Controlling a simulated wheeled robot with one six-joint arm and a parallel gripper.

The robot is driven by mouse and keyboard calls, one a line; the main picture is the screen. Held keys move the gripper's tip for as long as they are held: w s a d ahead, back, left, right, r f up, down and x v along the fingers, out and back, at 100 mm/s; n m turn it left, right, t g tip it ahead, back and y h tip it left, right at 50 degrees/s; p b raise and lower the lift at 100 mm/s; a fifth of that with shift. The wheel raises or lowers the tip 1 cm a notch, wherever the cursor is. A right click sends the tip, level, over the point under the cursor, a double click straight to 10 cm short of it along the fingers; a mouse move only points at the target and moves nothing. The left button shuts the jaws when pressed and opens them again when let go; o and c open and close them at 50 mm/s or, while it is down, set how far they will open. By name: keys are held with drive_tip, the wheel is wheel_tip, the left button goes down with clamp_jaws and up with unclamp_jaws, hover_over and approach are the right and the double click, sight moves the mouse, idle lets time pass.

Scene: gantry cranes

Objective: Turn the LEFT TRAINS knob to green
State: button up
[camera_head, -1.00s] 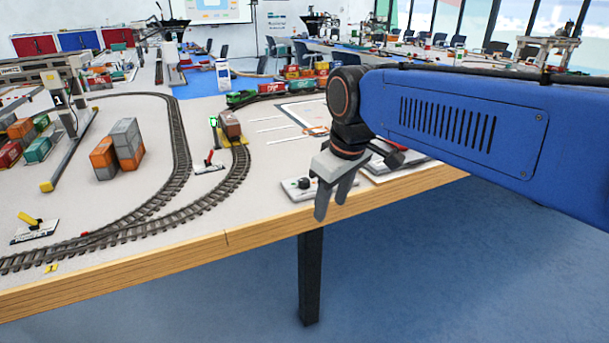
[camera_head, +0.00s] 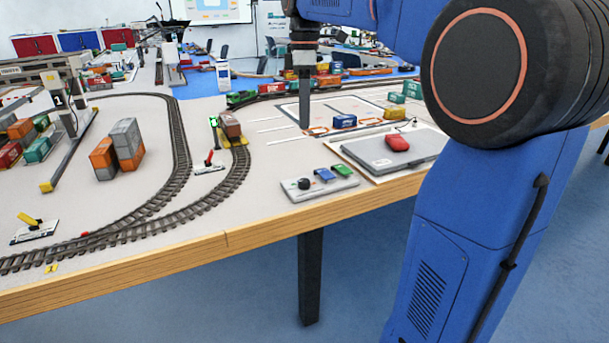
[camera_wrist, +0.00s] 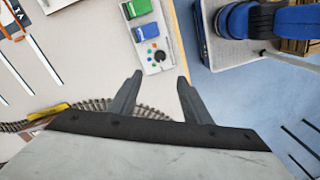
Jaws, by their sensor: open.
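A small white control panel (camera_head: 292,195) lies near the table's front edge in the head view. A black round knob (camera_head: 304,184) stands on its left end, beside a blue block and a green block. In the wrist view the knob (camera_wrist: 159,56) has small coloured dots beside it, and no label can be read. My gripper (camera_wrist: 160,77) is open and empty, with its two fingertips apart and the knob beyond the gap between them. In the head view my gripper (camera_head: 304,112) points down, higher in the picture than the panel and apart from it.
A grey case (camera_head: 385,155) with a red object on it lies right of the panel. Curved tracks (camera_head: 170,195) with a brown wagon (camera_head: 229,124) run to its left. A blue and a yellow container stand behind. Part of my arm blocks the right of the head view.

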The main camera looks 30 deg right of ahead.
sight(305, 180)
drive_tip(key=f, duration=1.1)
drive_tip(key=s+f, duration=0.1)
drive_tip(key=f, duration=0.5)
drive_tip(key=shift+a+f, duration=0.15)
drive_tip(key=shift+a, duration=0.05)
drive_tip(key=c, duration=1)
